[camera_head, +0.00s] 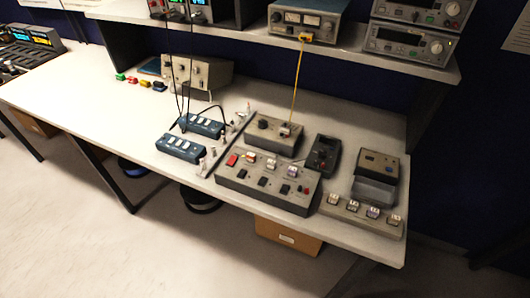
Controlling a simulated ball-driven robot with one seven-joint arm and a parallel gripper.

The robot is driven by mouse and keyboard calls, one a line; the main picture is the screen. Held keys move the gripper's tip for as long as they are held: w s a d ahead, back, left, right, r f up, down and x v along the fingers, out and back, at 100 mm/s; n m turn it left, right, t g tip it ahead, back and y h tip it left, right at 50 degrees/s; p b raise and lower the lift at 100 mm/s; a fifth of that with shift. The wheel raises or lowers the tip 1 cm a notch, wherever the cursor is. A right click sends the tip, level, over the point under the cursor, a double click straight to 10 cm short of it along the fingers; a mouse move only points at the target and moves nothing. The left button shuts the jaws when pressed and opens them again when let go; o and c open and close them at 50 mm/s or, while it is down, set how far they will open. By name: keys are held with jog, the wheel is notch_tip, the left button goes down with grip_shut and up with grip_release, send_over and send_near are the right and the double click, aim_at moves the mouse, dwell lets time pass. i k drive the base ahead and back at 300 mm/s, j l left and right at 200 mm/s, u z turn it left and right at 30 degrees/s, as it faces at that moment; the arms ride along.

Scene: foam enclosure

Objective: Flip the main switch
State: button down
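A grey control panel (274,196) lies near the front edge of the white workbench (85,99). It carries several switches in rows. A red switch (232,160) sits at its upper left corner, beside pale-topped switches (270,163) and black ones (262,182). No label that I can read marks any of them as the main switch, and their positions are too small to tell. My gripper does not show in this view.
A grey box (262,126) with a yellow cable above stands behind the panel. A black handheld device (322,153), a grey box with a dark top (378,164) and a row of switches (361,213) are to its right. Blue power strips (180,148) lie left. A shelf overhangs the back.

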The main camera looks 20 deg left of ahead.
aim_at(233, 160)
jog(key=i, duration=0.5)
jog(key=u, duration=1.6)
